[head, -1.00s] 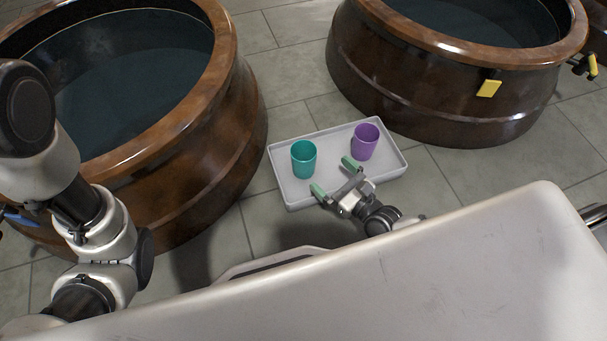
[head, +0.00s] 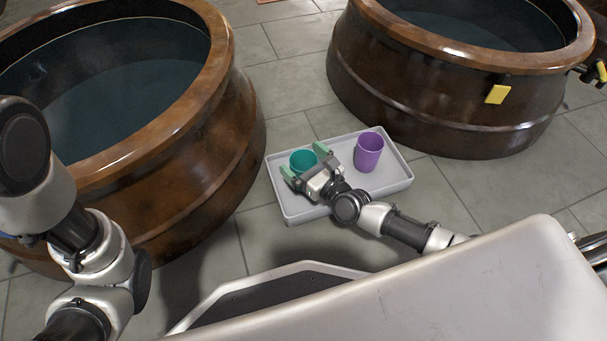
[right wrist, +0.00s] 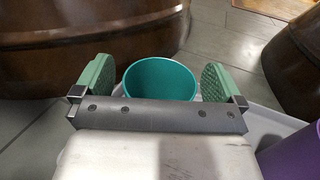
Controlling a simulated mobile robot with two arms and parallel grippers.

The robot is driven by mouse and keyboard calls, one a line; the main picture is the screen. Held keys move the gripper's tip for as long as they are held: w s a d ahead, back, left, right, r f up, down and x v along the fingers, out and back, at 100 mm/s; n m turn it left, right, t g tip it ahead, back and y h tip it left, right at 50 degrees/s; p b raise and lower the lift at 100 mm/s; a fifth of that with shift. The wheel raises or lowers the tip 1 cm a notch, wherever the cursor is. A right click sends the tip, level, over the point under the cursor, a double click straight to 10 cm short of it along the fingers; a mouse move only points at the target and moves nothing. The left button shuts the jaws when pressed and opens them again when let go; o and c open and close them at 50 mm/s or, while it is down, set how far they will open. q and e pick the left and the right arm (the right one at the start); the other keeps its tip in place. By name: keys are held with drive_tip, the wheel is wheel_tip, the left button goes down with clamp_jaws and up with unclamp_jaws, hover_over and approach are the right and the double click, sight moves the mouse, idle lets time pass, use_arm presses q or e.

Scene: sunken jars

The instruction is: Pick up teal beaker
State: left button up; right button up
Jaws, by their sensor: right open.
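The teal beaker (head: 303,158) stands upright in the grey tray (head: 398,184) on the floor, left of a purple beaker (head: 368,152). My right gripper (head: 305,161) is open, with its green-padded fingers on either side of the teal beaker. The gripper hides the beaker's lower part in the head view. In the right wrist view the teal beaker (right wrist: 160,78) sits between the two spread fingers (right wrist: 157,82), with a gap on each side. Its base is hidden there by the gripper body. My left arm is at the left edge; its gripper is not clearly in view.
A large brown tub (head: 190,150) with dark liquid stands left of the tray. Another tub (head: 440,105) with a yellow tag (head: 497,94) stands behind and to the right. The purple beaker (right wrist: 292,155) is close on the right in the wrist view.

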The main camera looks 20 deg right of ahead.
drive_tip(key=c, duration=1)
drive_tip(key=shift+o, duration=0.2)
wheel_tip(320, 180, up, 10)
drive_tip(key=p, duration=0.8)
